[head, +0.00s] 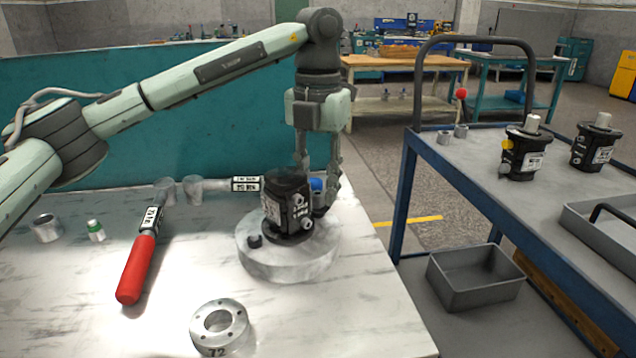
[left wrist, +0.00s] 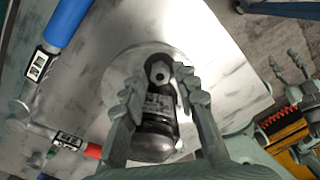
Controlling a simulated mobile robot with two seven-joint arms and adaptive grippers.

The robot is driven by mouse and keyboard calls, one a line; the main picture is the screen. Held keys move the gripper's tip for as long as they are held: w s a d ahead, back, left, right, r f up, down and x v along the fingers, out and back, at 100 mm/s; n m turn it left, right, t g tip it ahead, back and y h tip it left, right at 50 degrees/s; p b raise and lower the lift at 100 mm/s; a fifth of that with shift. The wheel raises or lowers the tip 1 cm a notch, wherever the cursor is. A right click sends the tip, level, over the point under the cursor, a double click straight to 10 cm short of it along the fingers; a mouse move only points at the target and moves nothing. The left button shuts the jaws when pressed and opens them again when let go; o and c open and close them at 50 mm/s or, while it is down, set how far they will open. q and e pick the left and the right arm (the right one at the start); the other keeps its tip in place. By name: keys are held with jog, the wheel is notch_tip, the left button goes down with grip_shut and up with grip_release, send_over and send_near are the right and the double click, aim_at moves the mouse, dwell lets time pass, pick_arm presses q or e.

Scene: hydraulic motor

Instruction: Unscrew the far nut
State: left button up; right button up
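The black hydraulic motor (head: 288,205) stands upright on a round metal disc (head: 262,268) on the table. A dark nut (head: 255,241) shows at its near left foot. My left gripper (head: 321,208) points down behind the motor's right side. In the left wrist view its fingers (left wrist: 158,85) are apart, one on each side of the motor's far foot. The far nut (left wrist: 159,73) lies between them, with gaps visible; the motor hides it in the head view. My right gripper (left wrist: 290,68) appears small at the right of the wrist view, fingers apart and empty.
A red-handled tool (head: 137,268) and a blue-handled tool (left wrist: 66,22) lie on the table. A flanged ring (head: 219,325) sits at the front. A blue cart (head: 480,165) with two more motors stands to the right.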

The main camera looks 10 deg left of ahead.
pick_arm(q)
jog(key=m, duration=0.5)
jog(key=shift+m+p, duration=0.35)
jog(key=shift+m, duration=0.05)
jog(key=m, duration=0.4)
grip_shut()
jog(key=n, duration=0.5)
jog(key=n, duration=0.5)
jog(key=shift+r, duration=0.1)
